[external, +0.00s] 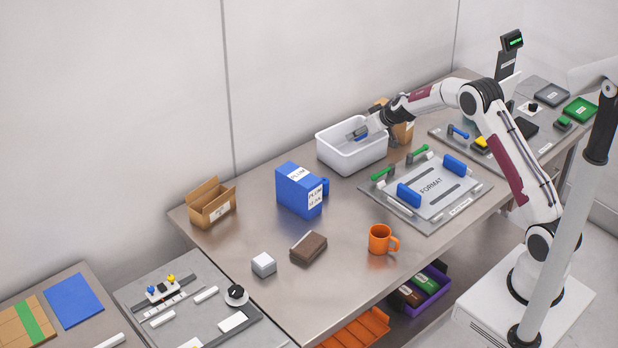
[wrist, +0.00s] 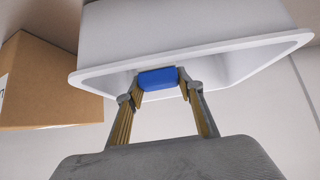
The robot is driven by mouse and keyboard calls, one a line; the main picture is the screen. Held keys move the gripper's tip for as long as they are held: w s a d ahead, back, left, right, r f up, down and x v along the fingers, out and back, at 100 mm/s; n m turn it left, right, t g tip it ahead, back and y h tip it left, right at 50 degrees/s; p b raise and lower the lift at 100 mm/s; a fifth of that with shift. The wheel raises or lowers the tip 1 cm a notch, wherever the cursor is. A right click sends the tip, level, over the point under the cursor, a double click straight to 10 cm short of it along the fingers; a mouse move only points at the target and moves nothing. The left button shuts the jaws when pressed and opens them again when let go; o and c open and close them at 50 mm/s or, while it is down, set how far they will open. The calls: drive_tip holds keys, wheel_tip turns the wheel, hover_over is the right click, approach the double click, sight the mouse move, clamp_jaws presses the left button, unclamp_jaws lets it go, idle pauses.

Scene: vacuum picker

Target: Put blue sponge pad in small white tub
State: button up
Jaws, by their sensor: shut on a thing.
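The small white tub (external: 340,157) stands on the bench near its back edge, open at the top. It also shows in the wrist view (wrist: 200,53), tilted across the top of the picture. My gripper (external: 358,133) is over the tub's opening, at about rim height. It is shut on the blue sponge pad (wrist: 158,79), which sits between the two fingertips (wrist: 160,88). In the external view only a bit of the pad's blue shows by the fingers. Whether the pad touches the tub's inside cannot be told.
A cardboard box (external: 402,132) stands just right of the tub, behind my wrist. A blue PLUM container (external: 297,189) stands to the front left, and a FORMAT plate (external: 425,195) with blue and green handles lies to the right. Bare bench lies around the brown block (external: 308,247).

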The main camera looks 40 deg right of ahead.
sight(359, 143)
drive_tip(key=shift+f, duration=0.5)
drive_tip(key=shift+f, duration=0.1)
drive_tip(key=shift+f, duration=1.75)
drive_tip(key=shift+f, duration=0.15)
drive_tip(key=o, duration=1)
drive_tip(key=shift+s+r, duration=0.1)
drive_tip(key=shift+r, duration=0.2)
drive_tip(key=shift+v, duration=5.85)
